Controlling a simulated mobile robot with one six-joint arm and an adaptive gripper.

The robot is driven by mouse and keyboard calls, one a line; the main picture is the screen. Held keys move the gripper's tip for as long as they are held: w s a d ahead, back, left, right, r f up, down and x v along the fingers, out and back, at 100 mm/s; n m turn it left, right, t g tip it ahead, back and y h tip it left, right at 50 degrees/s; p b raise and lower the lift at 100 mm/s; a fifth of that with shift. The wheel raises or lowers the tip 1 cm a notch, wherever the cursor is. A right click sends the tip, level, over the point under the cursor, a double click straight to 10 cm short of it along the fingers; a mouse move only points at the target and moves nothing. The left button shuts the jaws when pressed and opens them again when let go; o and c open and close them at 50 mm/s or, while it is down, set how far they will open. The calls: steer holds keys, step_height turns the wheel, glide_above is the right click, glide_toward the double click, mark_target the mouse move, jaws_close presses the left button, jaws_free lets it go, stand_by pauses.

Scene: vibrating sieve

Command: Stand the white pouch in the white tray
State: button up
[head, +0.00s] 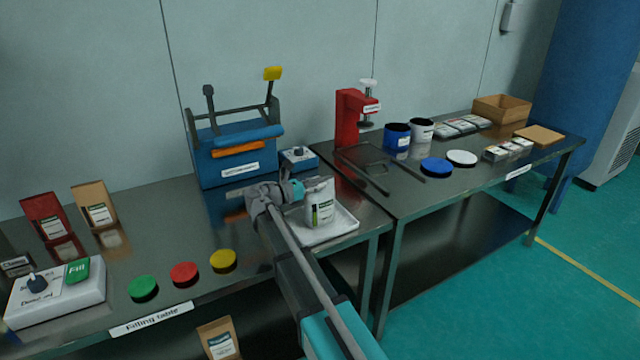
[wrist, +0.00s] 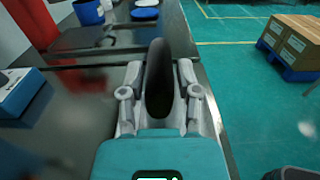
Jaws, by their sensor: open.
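The white pouch (head: 320,207), with a green label, stands upright in the head view, within the white tray (head: 343,226) on the left table. Its base looks set down on the tray floor, though contact is hard to confirm. My gripper (head: 293,190) is open just left of the pouch, close to its upper part. In the wrist view the fingers of my gripper (wrist: 160,82) are apart, with a dark narrow upright shape between them. I cannot tell whether that shape is the pouch. The tray is not clear in the wrist view.
A blue sieve machine (head: 235,155) and a small blue control box (head: 299,159) stand behind the tray. A red press (head: 349,120) stands on the right table. Green, red and yellow lids (head: 184,273) lie front left. Table between lids and machine is clear.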

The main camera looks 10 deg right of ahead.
steer(key=shift+a+r, duration=0.1)
steer(key=v, duration=1.2)
stand_by(0.4)
